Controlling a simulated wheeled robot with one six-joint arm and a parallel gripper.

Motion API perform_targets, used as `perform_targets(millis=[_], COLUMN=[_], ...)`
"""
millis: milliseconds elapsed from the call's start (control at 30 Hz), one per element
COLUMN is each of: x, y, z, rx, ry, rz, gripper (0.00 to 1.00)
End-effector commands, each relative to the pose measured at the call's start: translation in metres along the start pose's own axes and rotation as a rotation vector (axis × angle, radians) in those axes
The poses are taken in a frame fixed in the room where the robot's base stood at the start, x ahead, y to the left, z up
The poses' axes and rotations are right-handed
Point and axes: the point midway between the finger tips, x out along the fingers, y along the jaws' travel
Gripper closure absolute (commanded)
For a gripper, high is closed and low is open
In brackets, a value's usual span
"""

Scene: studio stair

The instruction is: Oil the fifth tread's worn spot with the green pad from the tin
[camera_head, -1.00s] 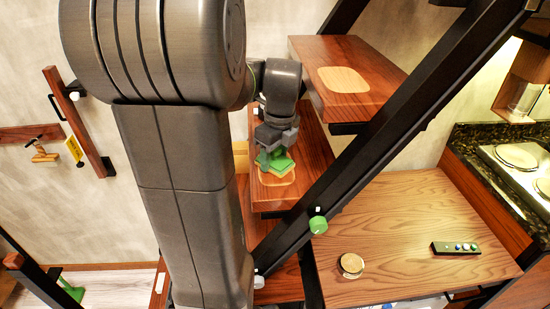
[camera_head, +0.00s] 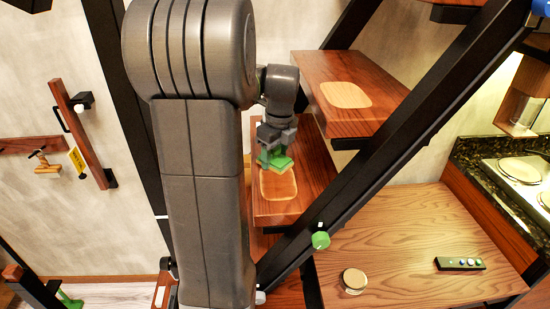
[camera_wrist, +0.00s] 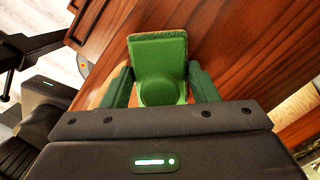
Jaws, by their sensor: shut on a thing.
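My gripper (camera_head: 277,146) is shut on the round knob of a green pad (camera_head: 279,163). The square pad fills the middle of the wrist view (camera_wrist: 158,48), with a green finger on either side of the knob. It is over a red-brown tread (camera_head: 315,165), at the far edge of a pale worn spot (camera_head: 278,184). I cannot tell whether the pad touches the wood. A higher tread (camera_head: 375,121) carries another pale patch (camera_head: 345,95). A small round container, perhaps the tin (camera_head: 354,279), stands on the wooden tabletop.
A dark sloping stair beam (camera_head: 385,155) with a green knob (camera_head: 320,240) runs close on the tread's right. A remote-like strip with buttons (camera_head: 460,264) lies on the tabletop (camera_head: 415,225). A wooden rail (camera_head: 80,130) is on the wall at left.

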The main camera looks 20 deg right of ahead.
Motion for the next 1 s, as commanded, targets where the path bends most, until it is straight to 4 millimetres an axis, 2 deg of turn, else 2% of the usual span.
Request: perform_targets(millis=[233, 1000], x=[-0.002, -0.004], y=[0.001, 0.037], z=[-0.006, -0.042], rx=[0.0, 0.001], ry=[0.0, 0.001], rz=[0.0, 0.003], gripper=[0.64, 0.64])
